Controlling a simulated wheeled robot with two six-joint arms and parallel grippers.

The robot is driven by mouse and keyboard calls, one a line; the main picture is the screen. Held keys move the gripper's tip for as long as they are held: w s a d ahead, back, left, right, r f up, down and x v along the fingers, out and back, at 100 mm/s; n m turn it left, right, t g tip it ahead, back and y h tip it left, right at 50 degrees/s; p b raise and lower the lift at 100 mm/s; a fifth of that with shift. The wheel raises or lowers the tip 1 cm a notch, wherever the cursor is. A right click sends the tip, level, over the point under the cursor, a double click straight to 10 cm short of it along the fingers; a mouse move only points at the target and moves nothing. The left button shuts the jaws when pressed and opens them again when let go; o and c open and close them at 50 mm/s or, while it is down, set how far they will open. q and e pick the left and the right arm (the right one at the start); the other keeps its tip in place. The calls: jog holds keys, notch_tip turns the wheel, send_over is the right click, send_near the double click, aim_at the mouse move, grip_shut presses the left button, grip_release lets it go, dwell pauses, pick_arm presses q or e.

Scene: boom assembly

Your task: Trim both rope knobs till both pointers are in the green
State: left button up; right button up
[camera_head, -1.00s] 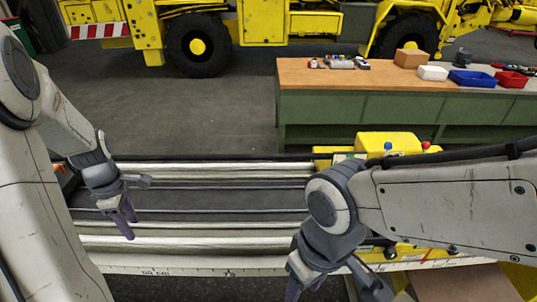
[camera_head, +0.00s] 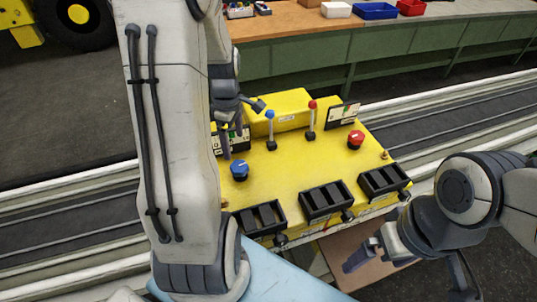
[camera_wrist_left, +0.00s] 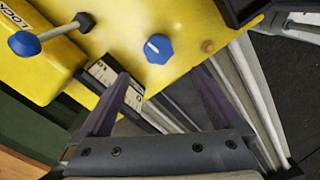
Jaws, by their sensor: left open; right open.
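A yellow console (camera_head: 285,175) carries a blue knob (camera_head: 239,170) at its left and a red knob (camera_head: 355,139) at its right. The blue knob, with a white mark, also shows in the left wrist view (camera_wrist_left: 156,48). A gauge (camera_head: 236,141) at the left is partly covered by my left gripper; another gauge (camera_head: 343,114) is at the right. The pointers are too small to read. My left gripper (camera_wrist_left: 163,75) is open and empty, the blue knob beyond its fingertips, apart from them. My right gripper (camera_head: 408,270) is open and empty, in front of the console's right side.
A blue-tipped lever (camera_head: 270,130) and a red-tipped lever (camera_head: 311,118) stand up between the gauges. Three black slotted boxes (camera_head: 325,199) line the console's front edge. Silver rails run along both sides. A green bench (camera_head: 350,60) with trays is behind.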

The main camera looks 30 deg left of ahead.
aim_at(239, 165)
pick_arm(q)
jog(key=f+p, duration=0.1)
jog(key=f, duration=0.8)
jog(key=shift+w+d+p, duration=0.2)
jog(key=shift+p, duration=0.15)
jog(key=shift+f, duration=0.7)
jog(key=shift+a, duration=0.1)
jog(key=c, duration=1.3)
jog(key=shift+m, duration=0.4)
